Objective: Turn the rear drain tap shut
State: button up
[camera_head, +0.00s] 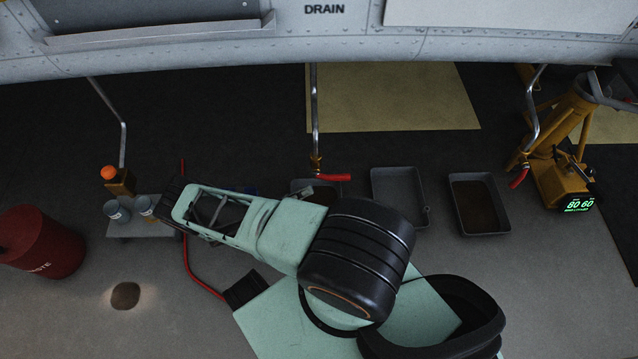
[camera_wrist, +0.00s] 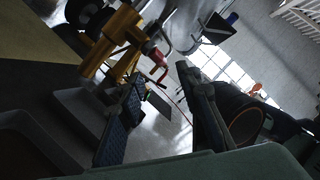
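Drain pipes hang from the pale grey hull marked DRAIN. In the head view, the middle pipe ends in a brass tap with a red lever (camera_head: 333,177) pointing sideways to the right. The right pipe ends by the yellow stand with a red handle (camera_head: 519,178) slanting downward. I cannot tell by label which tap is the rear one. My gripper (camera_head: 172,205) is at the left end of my arm, apart from both taps. In the wrist view my gripper (camera_wrist: 163,88) has its fingers spread with nothing between them; a red handle (camera_wrist: 158,66) shows beyond them.
Grey drip trays (camera_head: 421,221) stand on the floor below the pipes, another (camera_head: 502,228) farther right. A yellow stand (camera_head: 556,140) with a green display is at right. A low bench (camera_head: 150,229) with tins, a red drum (camera_head: 42,243) and a red hose (camera_head: 205,288) are at left.

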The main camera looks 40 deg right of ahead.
jog(key=shift+v, duration=0.95)
